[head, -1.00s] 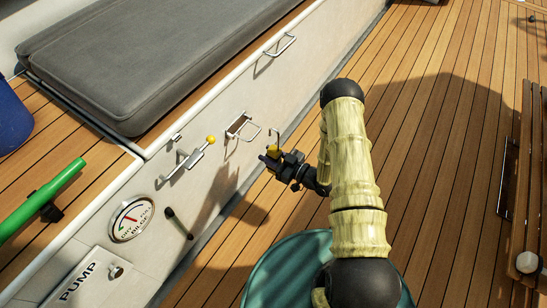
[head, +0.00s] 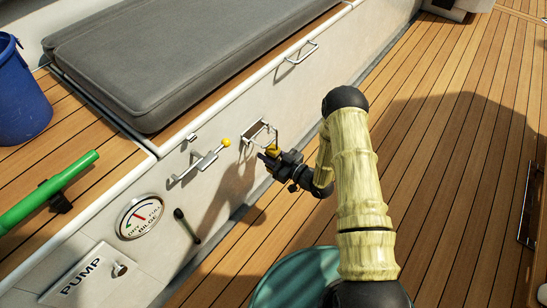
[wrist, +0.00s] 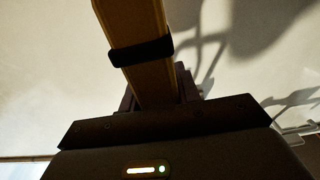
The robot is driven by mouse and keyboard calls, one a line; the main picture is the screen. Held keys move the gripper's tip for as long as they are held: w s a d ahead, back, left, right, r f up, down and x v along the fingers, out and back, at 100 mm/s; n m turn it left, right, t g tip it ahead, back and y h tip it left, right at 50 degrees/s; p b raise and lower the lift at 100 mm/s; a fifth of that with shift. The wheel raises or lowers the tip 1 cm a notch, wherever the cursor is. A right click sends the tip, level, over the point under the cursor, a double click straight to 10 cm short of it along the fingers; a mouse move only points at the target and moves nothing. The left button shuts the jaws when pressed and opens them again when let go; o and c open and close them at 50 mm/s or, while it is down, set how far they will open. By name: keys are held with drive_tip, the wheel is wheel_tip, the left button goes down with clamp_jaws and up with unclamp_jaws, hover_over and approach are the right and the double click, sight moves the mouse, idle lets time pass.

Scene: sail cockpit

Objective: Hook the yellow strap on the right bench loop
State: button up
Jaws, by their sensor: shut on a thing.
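The yellow strap piece (head: 272,149) is in my gripper (head: 268,156), beside the white bench front. In the wrist view the strap (wrist: 132,22) is a flat yellow-brown length with a black band, running up from between the jaws. A thin metal hook (head: 278,137) rises above the gripper. A metal loop with a brown strip (head: 257,131) stands out from the bench front just up and left of the gripper. The hook is close to its right end; I cannot tell whether they touch. Another metal loop (head: 301,54) is higher on the bench front, farther right.
A lever with a yellow knob (head: 227,143) is left of the gripper. A bilge gauge (head: 139,217), a pump panel (head: 93,276) and a green tube (head: 48,191) are farther left. A grey cushion (head: 190,55) lies on the bench.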

drive_tip(key=shift+f+b, duration=0.8)
drive_tip(key=shift+f, duration=0.95)
drive_tip(key=o, duration=1.3)
drive_tip(key=shift+d, duration=0.1)
drive_tip(key=shift+c, duration=0.2)
drive_tip(key=shift+s, duration=0.1)
drive_tip(key=p+v, duration=0.8)
drive_tip(key=v, duration=0.9)
drive_tip(key=shift+s+d, duration=0.1)
drive_tip(key=shift+d, duration=0.05)
